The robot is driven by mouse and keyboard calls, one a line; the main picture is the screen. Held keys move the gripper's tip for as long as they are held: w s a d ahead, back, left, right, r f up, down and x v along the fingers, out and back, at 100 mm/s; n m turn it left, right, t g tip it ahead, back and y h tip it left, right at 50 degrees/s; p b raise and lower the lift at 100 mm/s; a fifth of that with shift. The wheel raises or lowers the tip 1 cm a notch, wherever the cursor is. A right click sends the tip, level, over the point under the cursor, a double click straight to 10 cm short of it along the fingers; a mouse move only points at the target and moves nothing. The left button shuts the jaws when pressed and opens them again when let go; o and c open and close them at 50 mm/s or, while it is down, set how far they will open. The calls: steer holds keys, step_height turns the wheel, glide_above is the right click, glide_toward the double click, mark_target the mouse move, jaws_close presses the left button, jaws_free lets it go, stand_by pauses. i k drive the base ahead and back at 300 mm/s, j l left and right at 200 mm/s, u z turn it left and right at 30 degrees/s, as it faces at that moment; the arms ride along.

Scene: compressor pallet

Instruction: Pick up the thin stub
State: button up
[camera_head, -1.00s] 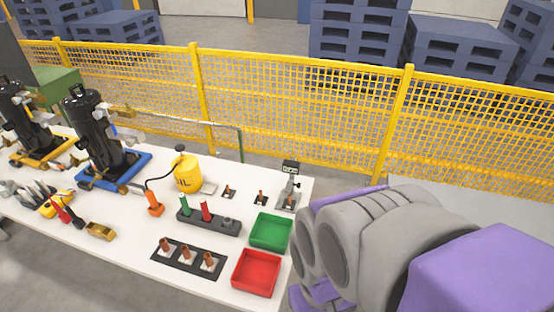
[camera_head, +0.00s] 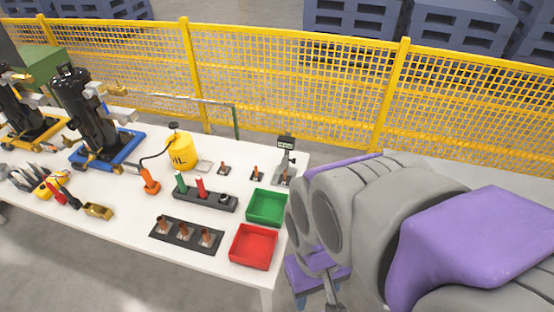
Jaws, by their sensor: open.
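Several small copper-brown stubs stand on the white table. Three are upright in a dark rack: a left stub (camera_head: 163,223), a middle stub (camera_head: 184,231) and a right stub (camera_head: 205,238). Smaller brown pieces stand on dark square pads farther back: one piece (camera_head: 223,168) and another piece (camera_head: 256,173). A third small piece (camera_head: 285,177) is at the foot of a grey gauge stand. I cannot tell from this distance which stub is the thin one. My grey and purple arm fills the right side; I cannot make out my gripper's jaws.
A green tray (camera_head: 267,207) and a red tray (camera_head: 254,246) sit right of the dark rack (camera_head: 160,234). A dark block (camera_head: 215,202) holds green and red pieces. A yellow oil can (camera_head: 181,151) and black compressors (camera_head: 88,110) stand farther left. A yellow fence (camera_head: 300,85) runs behind.

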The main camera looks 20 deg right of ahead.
mark_target(284, 179)
steer(key=i+j+z, duration=0.2)
steer(key=z, duration=0.15)
steer(key=i+j+z, duration=0.4)
steer(key=k+l, duration=0.05)
steer(key=k, duration=0.05)
